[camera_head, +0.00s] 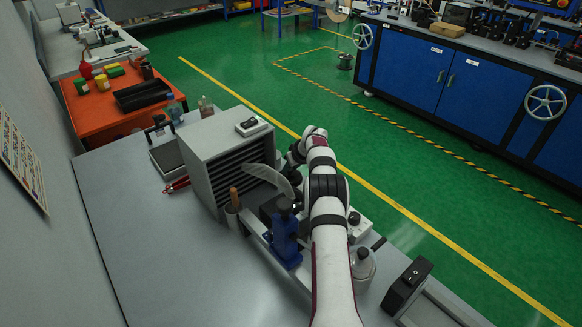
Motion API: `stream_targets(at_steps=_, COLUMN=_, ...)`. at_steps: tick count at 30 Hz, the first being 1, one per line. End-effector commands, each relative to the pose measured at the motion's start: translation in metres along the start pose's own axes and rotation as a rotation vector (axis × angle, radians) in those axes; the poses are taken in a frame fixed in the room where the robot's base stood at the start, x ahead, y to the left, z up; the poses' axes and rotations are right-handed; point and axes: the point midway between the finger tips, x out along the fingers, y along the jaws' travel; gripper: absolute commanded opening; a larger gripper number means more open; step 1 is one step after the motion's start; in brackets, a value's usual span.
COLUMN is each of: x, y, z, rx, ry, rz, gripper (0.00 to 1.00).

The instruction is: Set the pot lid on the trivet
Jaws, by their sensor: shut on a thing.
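My arm reaches forward over the bench, and its wrist bends down at the far end. My gripper (295,177) shows only as a small dark part left of the arm; its fingertips are mostly hidden. A pale, thin, curved piece (270,177) stands tilted against it, in front of the grey slotted cabinet. It may be the pot lid, held in my gripper; its outline is partly covered. I cannot make out a trivet; the arm hides part of the bench.
The grey slotted cabinet (218,150) has a switch box (250,127) on top. A wooden-handled tool in a cup (234,205), a blue device (284,240), a bottle (362,268) and a black switch box (407,287) crowd the arm. The bench's left side (150,240) is clear.

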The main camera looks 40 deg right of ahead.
Motion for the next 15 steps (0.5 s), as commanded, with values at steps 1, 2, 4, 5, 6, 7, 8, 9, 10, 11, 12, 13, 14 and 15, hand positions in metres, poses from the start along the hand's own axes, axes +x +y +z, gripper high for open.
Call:
stream_targets(at_steps=1, x=0.0005, y=0.0001, z=0.0002, rx=0.0, ry=0.0, rz=0.0, gripper=0.0)
stream_targets(at_steps=2, x=0.0008, y=0.0001, z=0.0004, rx=0.0, ry=0.0, rz=0.0, gripper=0.0)
stream_targets(at_steps=4, x=0.0015, y=0.0001, z=0.0009, rx=0.0, ry=0.0, rz=0.0, gripper=0.0)
stream_targets(at_steps=5, x=0.0019, y=0.0001, z=0.0011, rx=0.0, ry=0.0, rz=0.0, gripper=0.0)
stream_targets(at_steps=6, x=0.0023, y=0.0, z=0.0014, rx=0.0, ry=0.0, rz=0.0, gripper=0.0)
stream_targets(at_steps=7, x=0.0026, y=0.0, z=0.0016, rx=0.0, ry=0.0, rz=0.0, gripper=0.0)
stream_targets(at_steps=8, x=0.0028, y=0.0, z=0.0017, rx=0.0, ry=0.0, rz=0.0, gripper=0.33)
stream_targets(at_steps=9, x=0.0027, y=0.0, z=0.0016, rx=0.0, ry=0.0, rz=0.0, gripper=0.4)
stream_targets(at_steps=10, x=0.0026, y=0.0, z=0.0016, rx=0.0, ry=0.0, rz=0.0, gripper=0.45)
stream_targets(at_steps=11, x=0.0026, y=0.0001, z=0.0016, rx=0.0, ry=0.0, rz=0.0, gripper=0.51)
stream_targets(at_steps=12, x=0.0026, y=0.0001, z=0.0016, rx=0.0, ry=0.0, rz=0.0, gripper=0.58)
stream_targets(at_steps=13, x=0.0026, y=0.0, z=0.0016, rx=0.0, ry=0.0, rz=0.0, gripper=0.63)
stream_targets(at_steps=14, x=0.0026, y=0.0, z=0.0016, rx=0.0, ry=0.0, rz=0.0, gripper=0.66)
stream_targets(at_steps=15, x=0.0026, y=0.0, z=0.0016, rx=0.0, ry=0.0, rz=0.0, gripper=0.66)
